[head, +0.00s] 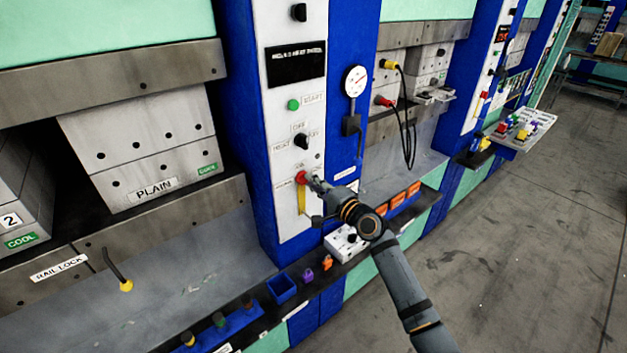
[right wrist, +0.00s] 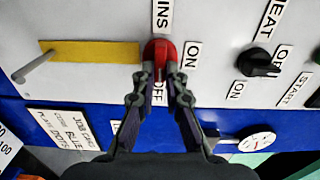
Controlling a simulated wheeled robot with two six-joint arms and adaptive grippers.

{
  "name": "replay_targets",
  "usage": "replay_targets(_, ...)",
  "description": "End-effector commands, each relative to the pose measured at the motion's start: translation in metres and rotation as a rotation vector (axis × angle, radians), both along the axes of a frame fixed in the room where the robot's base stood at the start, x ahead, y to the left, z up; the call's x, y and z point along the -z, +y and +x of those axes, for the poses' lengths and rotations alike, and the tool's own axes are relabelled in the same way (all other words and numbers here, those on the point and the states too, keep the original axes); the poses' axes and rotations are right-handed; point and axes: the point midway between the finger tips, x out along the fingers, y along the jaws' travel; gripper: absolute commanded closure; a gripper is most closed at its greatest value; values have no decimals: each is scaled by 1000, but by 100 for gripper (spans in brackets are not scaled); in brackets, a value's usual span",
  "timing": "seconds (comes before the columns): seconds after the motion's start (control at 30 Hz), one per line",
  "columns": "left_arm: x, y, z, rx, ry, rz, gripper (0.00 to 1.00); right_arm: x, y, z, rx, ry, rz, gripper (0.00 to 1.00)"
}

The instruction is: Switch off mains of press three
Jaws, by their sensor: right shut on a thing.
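The red mains knob (head: 300,177) is low on the white panel (head: 286,222) of the near press column. In the right wrist view the red knob (right wrist: 158,50) has MAINS, ON and OFF labels around it. My right gripper (head: 315,184) is at the panel; in the right wrist view my gripper (right wrist: 160,76) is shut on the knob, a fingertip on each side. The fingers partly cover the knob and the OFF label, and I cannot tell which label the knob points to. I cannot read a press number on this panel. My left gripper is not in view.
Above the mains knob are a black heat knob (head: 301,141) and a green start button (head: 293,104). A yellow strip (right wrist: 95,51) lies beside the knob. The floor at right is clear.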

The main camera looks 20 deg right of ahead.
Motion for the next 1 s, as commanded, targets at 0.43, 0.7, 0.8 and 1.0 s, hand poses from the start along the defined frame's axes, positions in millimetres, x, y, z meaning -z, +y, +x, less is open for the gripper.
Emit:
replay_targets(0.43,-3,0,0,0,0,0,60,2,0,0,0,19,46,100)
replay_targets(0.7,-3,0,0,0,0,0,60,2,0,0,0,20,46,82)
replay_targets(0.8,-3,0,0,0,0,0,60,2,0,0,0,19,46,69)
replay_targets(1.0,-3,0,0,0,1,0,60,1,0,0,0,17,45,66)
